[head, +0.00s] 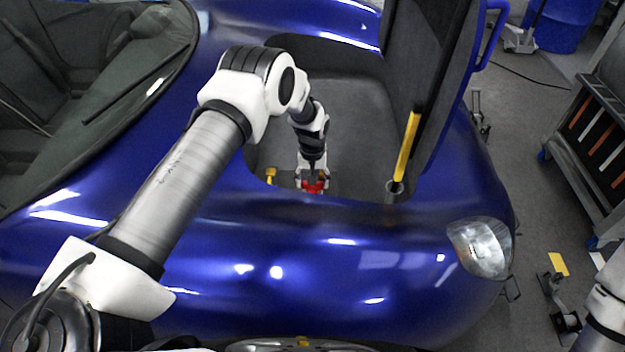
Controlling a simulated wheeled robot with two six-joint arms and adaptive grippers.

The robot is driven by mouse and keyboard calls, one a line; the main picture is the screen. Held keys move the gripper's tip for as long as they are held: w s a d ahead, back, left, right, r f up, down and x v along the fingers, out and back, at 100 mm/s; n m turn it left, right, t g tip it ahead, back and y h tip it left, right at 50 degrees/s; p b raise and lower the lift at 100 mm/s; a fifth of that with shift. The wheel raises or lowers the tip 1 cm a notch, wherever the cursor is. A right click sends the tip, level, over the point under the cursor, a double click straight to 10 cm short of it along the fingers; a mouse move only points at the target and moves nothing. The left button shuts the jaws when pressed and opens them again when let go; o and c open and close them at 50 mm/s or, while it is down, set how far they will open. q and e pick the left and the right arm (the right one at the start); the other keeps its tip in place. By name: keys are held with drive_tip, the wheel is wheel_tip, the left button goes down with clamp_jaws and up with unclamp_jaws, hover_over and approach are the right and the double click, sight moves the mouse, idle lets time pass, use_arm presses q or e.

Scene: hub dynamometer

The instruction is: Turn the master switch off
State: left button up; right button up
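The red master switch (314,187) sits low inside the open front compartment of the blue car, near its front edge. My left arm reaches over the bodywork and down into the compartment. My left gripper (313,181) points down right at the red switch, with its fingertips at or around it. The fingers partly cover the switch, and I cannot tell whether they are closed on it. The switch's exact position is too small to read. Part of my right arm shows at the lower right edge; its gripper is out of view.
A yellow fitting (271,175) stands just left of the switch. The raised lid (428,90) with a yellow bar (408,145) bounds the compartment on the right. The windshield (110,75) is at left.

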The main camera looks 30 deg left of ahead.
idle(0.3)
use_arm(q)
drive_tip(key=o, duration=0.9)
drive_tip(key=shift+c, duration=0.2)
wheel_tip(320, 180, up, 12)
